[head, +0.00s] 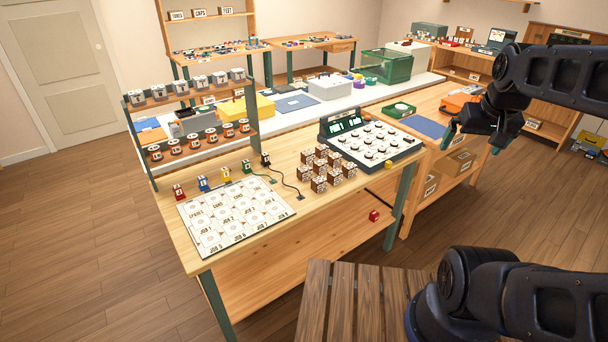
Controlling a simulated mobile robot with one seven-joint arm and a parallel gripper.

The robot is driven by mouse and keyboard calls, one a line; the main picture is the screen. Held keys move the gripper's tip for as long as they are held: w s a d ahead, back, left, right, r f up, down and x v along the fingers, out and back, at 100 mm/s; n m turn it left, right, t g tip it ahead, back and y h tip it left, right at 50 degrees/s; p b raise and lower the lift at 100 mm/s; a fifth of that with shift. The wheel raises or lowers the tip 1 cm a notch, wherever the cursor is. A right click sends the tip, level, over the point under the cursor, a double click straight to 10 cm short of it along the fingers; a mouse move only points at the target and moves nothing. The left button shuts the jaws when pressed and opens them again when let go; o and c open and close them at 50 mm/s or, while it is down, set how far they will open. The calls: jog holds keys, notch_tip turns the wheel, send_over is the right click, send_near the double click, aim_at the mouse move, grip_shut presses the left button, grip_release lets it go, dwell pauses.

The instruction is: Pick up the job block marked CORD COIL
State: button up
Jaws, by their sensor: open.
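A cluster of several brown-and-white job blocks (320,168) stands on the near wooden table, right of its middle. Their markings are too small to read, so I cannot tell which one, if any, is marked CORD COIL. My gripper (471,141) is open and empty, with its fingers apart. It hangs at the right in the head view, in front of the side bench and well to the right of the blocks.
A white job board (235,217) lies left of the blocks, with small coloured pieces (202,183) and cords behind it. A dial panel (372,145) stands to their right. A spool rack (190,95) rises at the table's back left. A red block (374,215) sits below the tabletop.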

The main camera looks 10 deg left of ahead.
jog(key=c, duration=0.7)
jog(key=w+a+m+g, duration=0.1)
jog(key=w+a+m, duration=0.35)
jog(key=w, duration=0.95)
jog(key=m+h, duration=0.3)
jog(key=m, duration=0.2)
send_over(304, 168)
jog(key=s+a, duration=0.2)
jog(key=s, duration=0.1)
notch_tip(304, 168, down, 28)
jog(key=shift+g, duration=0.3)
jog(key=x, duration=0.5)
jog(key=shift+s+d, duration=0.1)
jog(key=shift+w+a+x, duration=0.1)
jog(key=shift+a+x, duration=0.1)
jog(key=shift+x, duration=1.2)
jog(key=shift+w+a+x, duration=0.15)
jog(key=shift+x, duration=1.3)
